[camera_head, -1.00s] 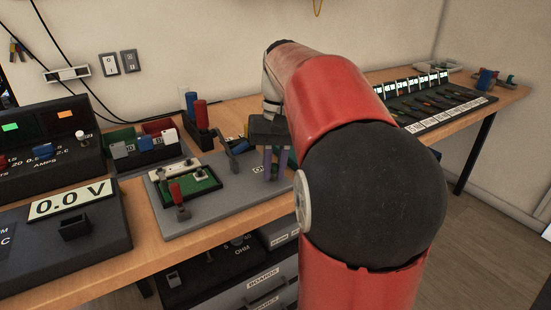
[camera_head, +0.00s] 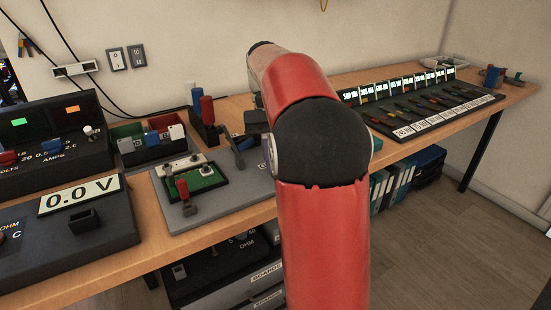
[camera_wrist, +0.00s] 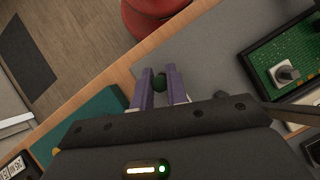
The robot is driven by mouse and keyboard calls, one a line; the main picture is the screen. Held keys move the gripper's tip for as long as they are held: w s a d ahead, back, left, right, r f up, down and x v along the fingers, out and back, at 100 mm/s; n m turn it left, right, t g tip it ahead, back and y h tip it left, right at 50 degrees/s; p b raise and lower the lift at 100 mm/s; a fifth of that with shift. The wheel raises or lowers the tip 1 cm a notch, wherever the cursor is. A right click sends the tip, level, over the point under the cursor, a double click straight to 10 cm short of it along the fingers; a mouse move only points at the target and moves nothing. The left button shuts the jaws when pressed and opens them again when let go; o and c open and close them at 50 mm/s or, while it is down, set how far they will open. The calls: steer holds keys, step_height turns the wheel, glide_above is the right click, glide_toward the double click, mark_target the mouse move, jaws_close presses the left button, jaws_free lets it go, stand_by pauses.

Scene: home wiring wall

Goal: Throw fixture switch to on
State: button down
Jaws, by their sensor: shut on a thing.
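The fixture is a grey plate (camera_head: 190,218) on the bench with a green board (camera_head: 208,181) on it. A red-handled part (camera_head: 182,188) stands at its front left, and a dark upright lever (camera_head: 237,153) stands towards its back right. In the wrist view the grey plate (camera_wrist: 205,50) lies under my gripper (camera_wrist: 160,84), with the green board (camera_wrist: 283,62) to the right. The purple fingers are shut on a small dark green round knob (camera_wrist: 159,82). What the knob joins to is hidden. In the head view my arm hides most of the gripper and the plate's right end.
A meter reading 0.0 V (camera_head: 80,196) stands at the left. Bins with coloured parts (camera_head: 150,143) and a red and blue upright part (camera_head: 207,110) are behind the fixture. A labelled rack (camera_head: 425,105) fills the right.

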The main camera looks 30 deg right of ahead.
steer(key=c, duration=1.4)
jaws_free()
